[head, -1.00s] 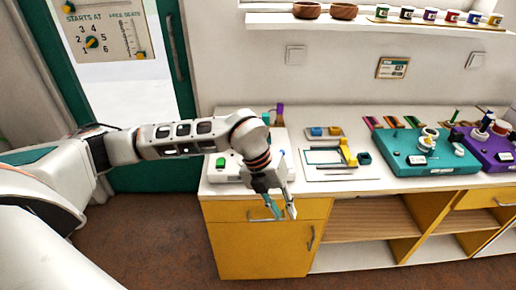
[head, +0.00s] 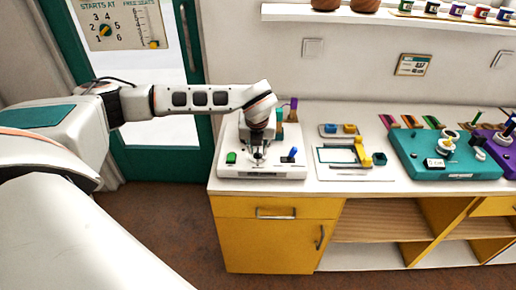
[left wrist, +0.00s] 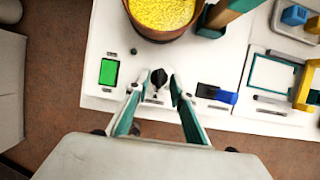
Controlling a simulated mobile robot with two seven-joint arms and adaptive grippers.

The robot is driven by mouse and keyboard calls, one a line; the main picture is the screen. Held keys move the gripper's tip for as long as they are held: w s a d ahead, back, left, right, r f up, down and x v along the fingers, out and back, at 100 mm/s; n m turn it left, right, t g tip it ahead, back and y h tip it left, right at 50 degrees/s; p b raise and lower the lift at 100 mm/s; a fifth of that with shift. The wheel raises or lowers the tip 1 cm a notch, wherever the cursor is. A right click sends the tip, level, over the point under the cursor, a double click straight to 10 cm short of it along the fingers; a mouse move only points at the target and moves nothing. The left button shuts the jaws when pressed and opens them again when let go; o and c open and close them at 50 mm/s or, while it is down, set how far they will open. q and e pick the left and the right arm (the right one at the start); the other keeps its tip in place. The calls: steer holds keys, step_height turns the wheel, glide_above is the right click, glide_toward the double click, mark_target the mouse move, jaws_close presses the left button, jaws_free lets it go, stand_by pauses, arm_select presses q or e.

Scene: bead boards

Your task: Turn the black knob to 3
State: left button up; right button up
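The black knob (left wrist: 158,79) is on a white board (head: 282,171) at the left end of the counter. In the left wrist view it stands between the two fingertips of my left gripper (left wrist: 157,86). The fingers are apart, with a narrow gap on each side of the knob; I cannot tell whether either touches it. In the head view my left gripper (head: 257,158) points down over the front of the white board and hides the knob. The knob's number marks are too small to read. My right gripper is not in view.
Beside the knob are a green button (left wrist: 108,72) and a blue switch (left wrist: 222,95). A round container of yellow beads (left wrist: 163,14) stands just behind. A teal board (head: 450,160) is farther right. A door sign (head: 119,24) shows a dial numbered 1 to 6.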

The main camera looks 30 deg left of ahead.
arm_select(q)
steer(key=shift+w+f, duration=0.15)
steer(key=shift+f, duration=0.3)
steer(key=shift+c, duration=0.4)
jaws_close()
